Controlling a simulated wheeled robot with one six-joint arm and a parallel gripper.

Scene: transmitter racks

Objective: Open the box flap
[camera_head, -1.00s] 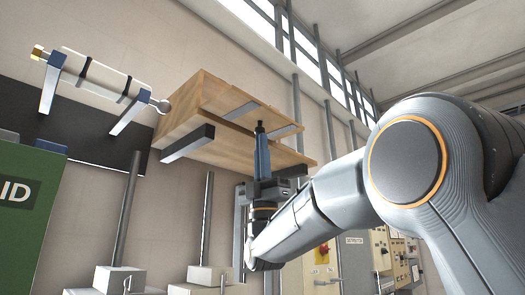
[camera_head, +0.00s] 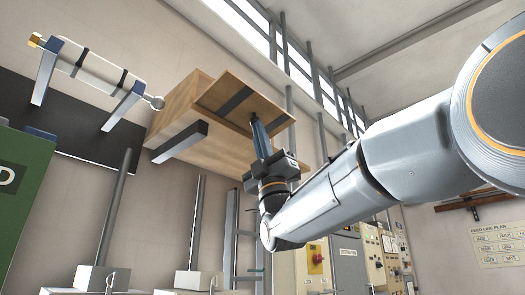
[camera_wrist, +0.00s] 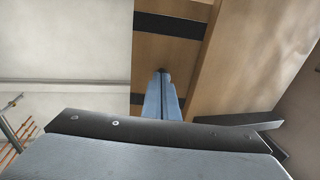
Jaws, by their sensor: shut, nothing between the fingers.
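The wooden box (camera_head: 178,98) is mounted high on the wall. Its flap (camera_head: 222,90), a wooden panel crossed by a dark strip, stands tilted away from the box front. My gripper (camera_head: 255,122) is shut and empty, pointing up, with its fingertips at the flap's lower part; I cannot tell for sure if they touch. In the wrist view, the shut fingertips (camera_wrist: 162,76) stand before a wooden panel (camera_wrist: 170,52) with dark strips. The inside of the box is hidden.
A dark bracket arm (camera_head: 181,142) juts out below the box. A white cylinder (camera_head: 95,68) on blue-grey supports hangs to its left. A green cabinet (camera_head: 22,195) is at far left, and control cabinets (camera_head: 350,262) stand below right.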

